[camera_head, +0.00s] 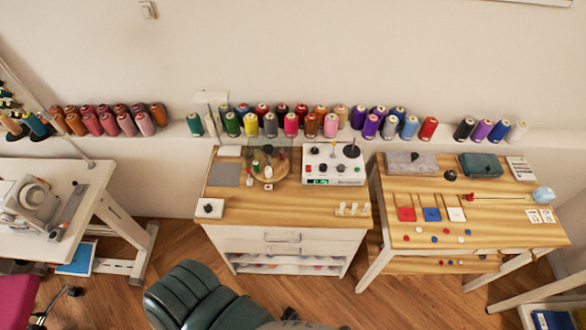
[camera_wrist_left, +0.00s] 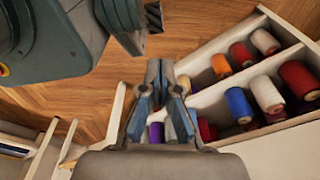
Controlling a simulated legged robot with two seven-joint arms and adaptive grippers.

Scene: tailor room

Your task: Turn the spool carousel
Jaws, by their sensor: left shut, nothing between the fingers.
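The spool carousel (camera_head: 268,170) is a small round wooden stand with several spools and a dark top, on the wooden middle table (camera_head: 235,203). A greenish see-through panel (camera_head: 283,155) stands at its back and partly covers it. My left gripper (camera_wrist_left: 161,68) shows in the left wrist view, with its two fingers together and nothing between them. It is over the floor beside white shelves of spools, and the carousel is not in that view. I cannot make out either gripper in the head view.
A white control box (camera_head: 333,164) stands right of the carousel. A grey mat (camera_head: 225,174) and a small white button box (camera_head: 209,208) lie to its left. White shelves (camera_wrist_left: 213,99) hold colored spools. A sewing table (camera_head: 62,180) is at left and another worktable (camera_head: 480,228) at right.

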